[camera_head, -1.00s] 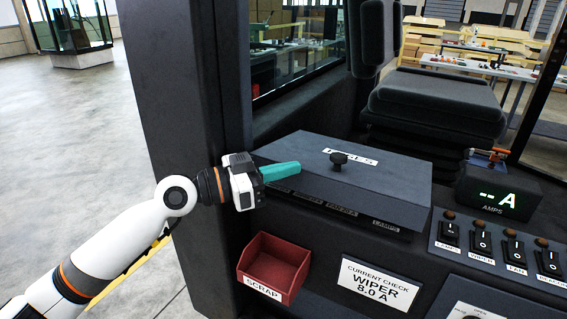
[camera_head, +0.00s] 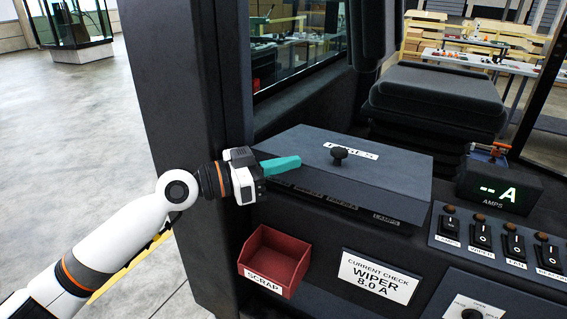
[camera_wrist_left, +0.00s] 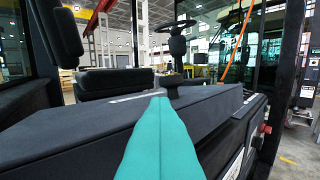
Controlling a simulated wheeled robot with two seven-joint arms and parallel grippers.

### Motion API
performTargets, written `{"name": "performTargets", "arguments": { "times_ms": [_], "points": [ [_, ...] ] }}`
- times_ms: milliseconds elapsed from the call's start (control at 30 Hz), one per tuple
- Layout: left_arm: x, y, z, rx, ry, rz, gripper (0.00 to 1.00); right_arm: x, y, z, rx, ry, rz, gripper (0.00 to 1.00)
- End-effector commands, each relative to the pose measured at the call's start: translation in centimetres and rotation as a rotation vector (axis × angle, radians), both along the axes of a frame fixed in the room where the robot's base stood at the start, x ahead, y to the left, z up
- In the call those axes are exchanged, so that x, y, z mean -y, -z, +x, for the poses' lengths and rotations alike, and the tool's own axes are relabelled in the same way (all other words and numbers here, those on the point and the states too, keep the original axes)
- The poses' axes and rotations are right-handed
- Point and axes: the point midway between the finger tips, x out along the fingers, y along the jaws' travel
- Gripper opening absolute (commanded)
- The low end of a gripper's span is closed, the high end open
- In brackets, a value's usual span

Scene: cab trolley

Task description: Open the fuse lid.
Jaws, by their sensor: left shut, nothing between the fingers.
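The dark fuse lid (camera_head: 310,165) lies shut on its box, with a black knob (camera_head: 339,154) on top and a white label partly hidden behind the knob. My left gripper (camera_head: 297,161) has teal fingers pressed together and empty. It is at the lid's left part, short of the knob in the head view. I cannot tell whether the fingers touch the lid. My right gripper is not in view.
A red scrap bin (camera_head: 276,258) is below the lid's front left. A current check card reading WIPER 8.0 A (camera_head: 378,278) is beside it. An amps display (camera_head: 498,190) and rocker switches (camera_head: 482,236) are on the right. A dark pillar (camera_head: 185,80) stands behind my left arm.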

Motion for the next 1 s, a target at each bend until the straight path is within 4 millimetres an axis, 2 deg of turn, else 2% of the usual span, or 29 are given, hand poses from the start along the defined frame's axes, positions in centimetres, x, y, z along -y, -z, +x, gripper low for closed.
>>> {"name": "performTargets", "arguments": {
  "times_ms": [33, 867, 1000],
  "points": [
    [-0.25, 0.87, 0.86, -0.008, -0.020, 0.008, 0.00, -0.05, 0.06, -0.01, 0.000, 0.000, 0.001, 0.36],
    [-0.26, 0.86, 0.86, -0.008, -0.020, 0.008, 0.00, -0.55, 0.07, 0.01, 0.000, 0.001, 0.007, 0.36],
    [-0.26, 0.86, 0.86, -0.008, -0.021, 0.008, 0.00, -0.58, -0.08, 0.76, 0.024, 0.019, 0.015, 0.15]
  ]
}}
